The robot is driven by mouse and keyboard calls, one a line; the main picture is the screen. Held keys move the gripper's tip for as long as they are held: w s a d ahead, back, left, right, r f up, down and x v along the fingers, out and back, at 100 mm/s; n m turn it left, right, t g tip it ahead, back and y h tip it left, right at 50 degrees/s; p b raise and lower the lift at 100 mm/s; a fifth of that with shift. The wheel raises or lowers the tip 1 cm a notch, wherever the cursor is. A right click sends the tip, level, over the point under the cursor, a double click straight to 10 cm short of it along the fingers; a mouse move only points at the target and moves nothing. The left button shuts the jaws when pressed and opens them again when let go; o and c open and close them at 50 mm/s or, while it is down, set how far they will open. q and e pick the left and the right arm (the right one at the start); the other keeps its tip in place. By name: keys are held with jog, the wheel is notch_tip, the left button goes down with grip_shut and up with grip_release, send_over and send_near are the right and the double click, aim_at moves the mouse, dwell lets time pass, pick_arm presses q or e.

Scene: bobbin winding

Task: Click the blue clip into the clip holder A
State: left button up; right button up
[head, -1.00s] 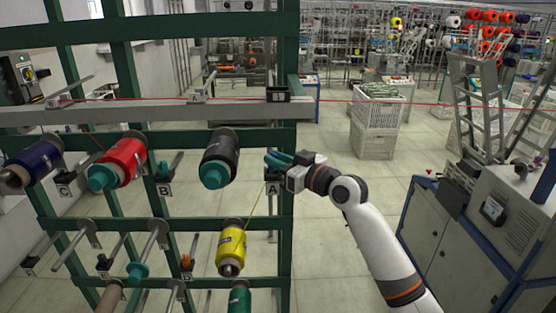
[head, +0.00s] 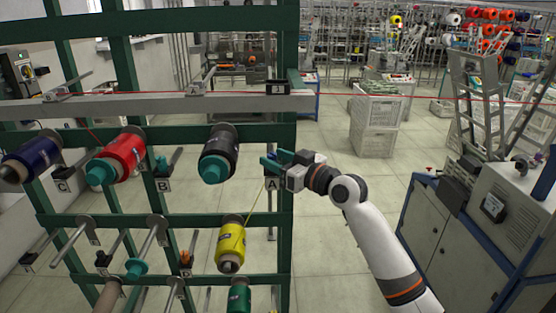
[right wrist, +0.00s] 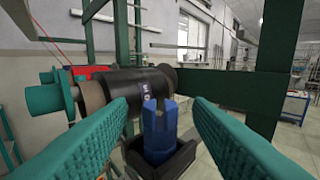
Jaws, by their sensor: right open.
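In the right wrist view, the blue clip (right wrist: 160,135) stands upright in a black holder (right wrist: 185,160) between my fingers. My right gripper (right wrist: 160,106) is open, with a teal finger on either side of the clip and visible gaps to both. In the head view, my right gripper (head: 275,160) is at the green post, just above the label A (head: 272,184) of clip holder A. There the fingers mostly hide the clip and the holder. How deep the clip sits in the holder I cannot tell. My left gripper is not in view.
A black spool (head: 218,155) with a teal end is just left of the gripper. A yellow spool (head: 231,247) hangs below on the green rack (head: 210,222). A grey beam (head: 150,106) runs above.

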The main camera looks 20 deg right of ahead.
jog(key=shift+s, duration=0.1)
jog(key=shift+s+d+f, duration=0.1)
jog(key=shift+s+d, duration=0.1)
jog(key=b+v, duration=0.3)
jog(key=v, duration=0.8)
jog(key=shift+b, duration=0.35)
